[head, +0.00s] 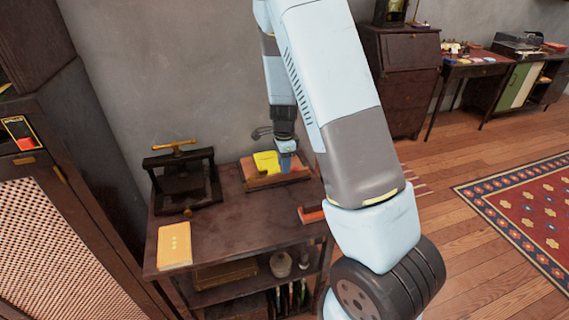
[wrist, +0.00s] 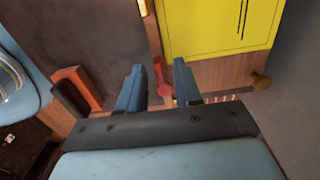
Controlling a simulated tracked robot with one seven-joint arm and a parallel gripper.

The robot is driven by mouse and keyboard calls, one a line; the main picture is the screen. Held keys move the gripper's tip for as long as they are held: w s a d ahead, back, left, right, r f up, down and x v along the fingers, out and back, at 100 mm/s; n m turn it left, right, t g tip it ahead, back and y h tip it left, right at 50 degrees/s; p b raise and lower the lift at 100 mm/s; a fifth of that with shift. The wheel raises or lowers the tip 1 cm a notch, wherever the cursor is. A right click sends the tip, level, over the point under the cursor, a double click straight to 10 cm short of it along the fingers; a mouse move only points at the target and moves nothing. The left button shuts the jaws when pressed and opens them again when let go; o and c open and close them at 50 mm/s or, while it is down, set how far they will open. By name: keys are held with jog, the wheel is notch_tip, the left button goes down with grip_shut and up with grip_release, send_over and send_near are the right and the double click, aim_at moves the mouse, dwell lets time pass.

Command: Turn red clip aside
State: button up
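A red clip (wrist: 160,78) shows in the wrist view at the near edge of a wooden board (wrist: 214,72). A yellow sheet or panel (wrist: 215,25) with dark slits lies on the board; it also shows in the head view (head: 266,161). My gripper (wrist: 158,68) is open, its two blue fingers on either side of the red clip, with a gap on the left. I cannot tell whether the right finger touches it. In the head view my gripper (head: 286,160) is over the board's right part, and the clip is not clearly visible there.
A brass-coloured clip or knob (wrist: 261,80) sits at the board's right. An orange-red and dark block (wrist: 84,86) lies left of my fingers. A wall is behind.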

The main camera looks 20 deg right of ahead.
notch_tip(320, 180, up, 14)
jog(key=shift+f, duration=0.2)
dwell(0.6)
jog(key=s+r+n+t+y, duration=0.25)
jog(key=s+r+n, duration=0.65)
jog(key=s+r, duration=0.5)
jog(key=s+r+n+t+h, duration=0.1)
jog(key=s+r+n, duration=0.2)
jog(key=s, duration=0.4)
jog(key=s+r+n+t+h, duration=0.1)
jog(key=s+r+n+t, duration=0.1)
jog(key=s+n, duration=0.4)
jog(key=shift+s+d+r, duration=0.2)
jog(key=shift+s+r, duration=0.45)
jog(key=shift+s, duration=0.15)
